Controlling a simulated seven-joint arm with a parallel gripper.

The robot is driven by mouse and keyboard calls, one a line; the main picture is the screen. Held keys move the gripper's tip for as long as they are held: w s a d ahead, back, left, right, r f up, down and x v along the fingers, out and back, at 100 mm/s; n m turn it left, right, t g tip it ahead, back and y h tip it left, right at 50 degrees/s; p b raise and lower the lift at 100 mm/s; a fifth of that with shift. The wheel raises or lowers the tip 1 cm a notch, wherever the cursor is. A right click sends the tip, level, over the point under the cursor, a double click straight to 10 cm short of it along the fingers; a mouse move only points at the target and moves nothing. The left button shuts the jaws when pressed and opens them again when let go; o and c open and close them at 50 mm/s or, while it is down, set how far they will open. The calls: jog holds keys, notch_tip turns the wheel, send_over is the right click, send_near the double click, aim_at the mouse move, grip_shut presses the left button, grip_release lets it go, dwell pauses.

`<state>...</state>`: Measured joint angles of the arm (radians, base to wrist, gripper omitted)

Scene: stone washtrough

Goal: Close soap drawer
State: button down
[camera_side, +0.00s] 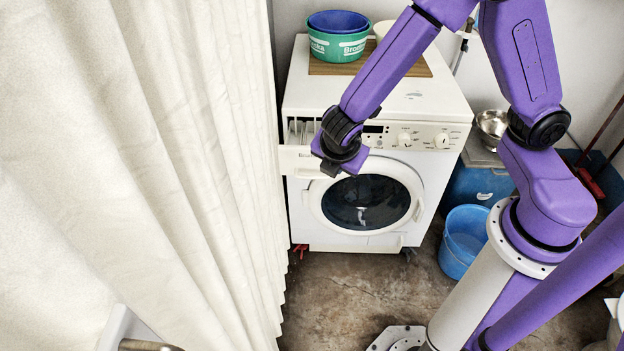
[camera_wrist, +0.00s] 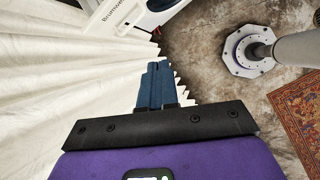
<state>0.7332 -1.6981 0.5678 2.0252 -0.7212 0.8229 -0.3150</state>
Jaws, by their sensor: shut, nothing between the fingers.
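The white soap drawer (camera_side: 296,159) sticks out of the upper left of the washing machine (camera_side: 437,170), with its open compartments showing behind its front panel. In the wrist view the lettered drawer front (camera_wrist: 116,12) shows at the top, beyond the fingers. My gripper (camera_side: 331,168) is in front of the machine, at the right end of the drawer front in the side view, and partly hides it. I cannot tell whether it touches the drawer. In the wrist view my gripper's blue fingers (camera_wrist: 157,72) are together, with nothing between them.
A cream curtain (camera_side: 150,170) hangs close on the left. The round door (camera_side: 366,203) is below the drawer. Nested basins (camera_side: 338,45) stand on a board on top. A blue bucket (camera_side: 462,240) stands at the right. The floor in front is clear.

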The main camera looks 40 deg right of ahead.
jog(key=w+f+n+t+h, duration=0.1)
jog(key=w+f+n, duration=0.25)
jog(key=f, duration=0.25)
jog(key=w+f+n+t, duration=0.1)
jog(key=w+f+n, duration=0.25)
jog(key=f, duration=0.25)
jog(key=w+d+f+m, duration=0.1)
jog(key=w+d+f, duration=0.5)
jog(key=w+f, duration=0.1)
jog(key=shift+w+d+f, duration=0.15)
jog(key=shift+w+f, duration=0.2)
jog(key=shift+f, duration=0.4)
jog(key=w+d, duration=1)
jog(key=shift+s+r, duration=0.1)
